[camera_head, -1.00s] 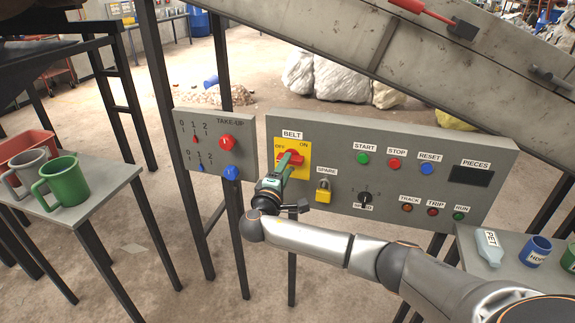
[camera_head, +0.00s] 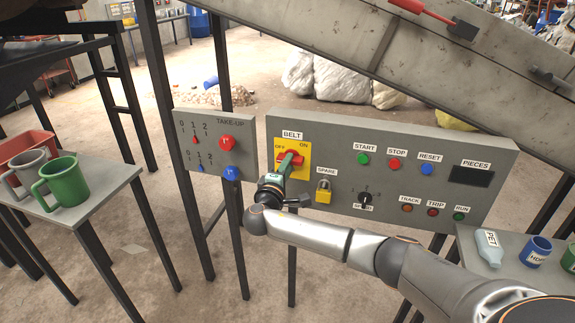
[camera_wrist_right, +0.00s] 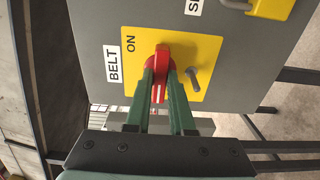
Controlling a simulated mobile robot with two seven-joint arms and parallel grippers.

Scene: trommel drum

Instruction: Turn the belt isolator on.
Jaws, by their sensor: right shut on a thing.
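The belt isolator's yellow plate (camera_head: 304,171) is on the grey control panel below the BELT label. OFF is at its upper left and ON at its upper right. My right gripper (camera_head: 287,163) reaches it from below, its green fingers shut on the red handle (camera_head: 295,158). In the right wrist view the red handle (camera_wrist_right: 162,58) sits between the green fingers (camera_wrist_right: 162,88), and the ON mark shows on the yellow plate (camera_wrist_right: 207,50). The fingers hide part of the handle, so its exact angle is hard to tell. My left gripper is not in view.
A yellow padlock (camera_head: 323,196) hangs at SPARE, close to the right of my gripper. The TAKE-UP box (camera_head: 214,155) is at left. Push buttons and lamps are farther right.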

